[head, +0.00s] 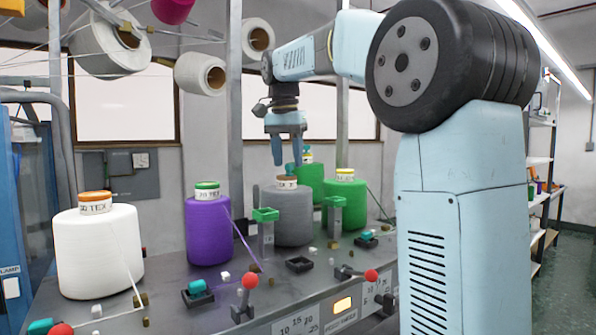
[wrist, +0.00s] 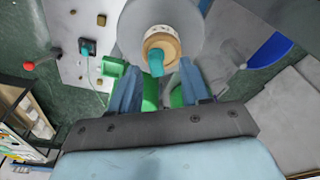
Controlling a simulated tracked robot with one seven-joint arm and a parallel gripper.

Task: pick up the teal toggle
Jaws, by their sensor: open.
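A small teal toggle (wrist: 156,63) sits at the top of the grey yarn cone (wrist: 128,32), over its pale cap, in the wrist view. In the head view, the teal piece (head: 290,168) shows just above the grey cone's orange-rimmed cap (head: 286,182). My gripper (head: 287,160) points down over this cone, its fingertips close to the teal piece. The jaws are open; in the wrist view the fingers (wrist: 158,72) lie to either side of the toggle. I cannot tell whether either finger touches it.
Other teal pieces sit in black holders on the machine bed, at front (head: 197,287) and right (head: 366,235). White (head: 98,255), purple (head: 209,232) and green (head: 345,208) cones stand around. Green-topped posts (head: 265,215) and red-knobbed levers (head: 250,281) rise nearby.

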